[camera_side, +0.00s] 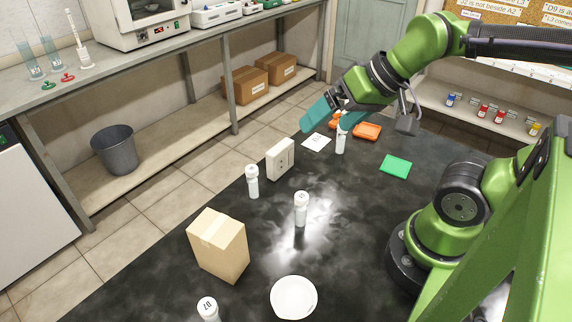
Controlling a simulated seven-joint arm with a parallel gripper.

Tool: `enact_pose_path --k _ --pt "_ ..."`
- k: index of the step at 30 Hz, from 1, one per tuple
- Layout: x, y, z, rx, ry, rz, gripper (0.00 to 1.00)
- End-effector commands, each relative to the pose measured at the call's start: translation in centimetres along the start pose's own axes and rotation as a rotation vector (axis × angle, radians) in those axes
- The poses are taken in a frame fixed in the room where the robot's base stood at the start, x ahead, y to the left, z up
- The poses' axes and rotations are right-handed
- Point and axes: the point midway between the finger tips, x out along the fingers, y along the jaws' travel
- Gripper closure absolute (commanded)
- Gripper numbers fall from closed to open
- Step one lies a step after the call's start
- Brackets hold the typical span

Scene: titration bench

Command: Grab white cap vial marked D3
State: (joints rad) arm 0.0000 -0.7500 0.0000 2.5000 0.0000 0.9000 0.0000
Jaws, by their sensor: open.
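Several white-capped vials stand upright on the dark table. One vial (340,142) is at the back, just below my gripper (332,120). One vial (252,182) is left of centre, and one vial (301,208) is near the middle. Another vial (208,309) is at the front edge, partly cut off. Its cap has dark marks that I cannot read surely; the marks on the other caps are too small to read, so I cannot tell which is D3. My gripper's teal fingers are open. I cannot tell whether the back vial's top is between them.
A cardboard box (218,246), a white bowl (293,298) and a white block (280,159) stand on the table. Orange pieces (367,131), a white card (316,143) and a green pad (395,166) lie at the back. The table between the middle vial and the green pad is clear.

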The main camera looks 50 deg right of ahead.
Motion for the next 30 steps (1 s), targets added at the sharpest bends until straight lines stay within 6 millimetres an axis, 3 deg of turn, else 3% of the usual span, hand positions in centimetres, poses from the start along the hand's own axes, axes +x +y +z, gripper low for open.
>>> enact_pose_path --k 7,15,26,30 --pt "0.0 0.0 0.0 0.0 0.0 0.0 0.0" --pt "0.0 0.0 0.0 0.0 0.0 0.0 0.39" --pt "0.9 0.7 -0.1 0.027 -0.032 0.022 0.39" --pt "2.4 2.7 -2.5 0.14 -0.092 0.078 0.39"
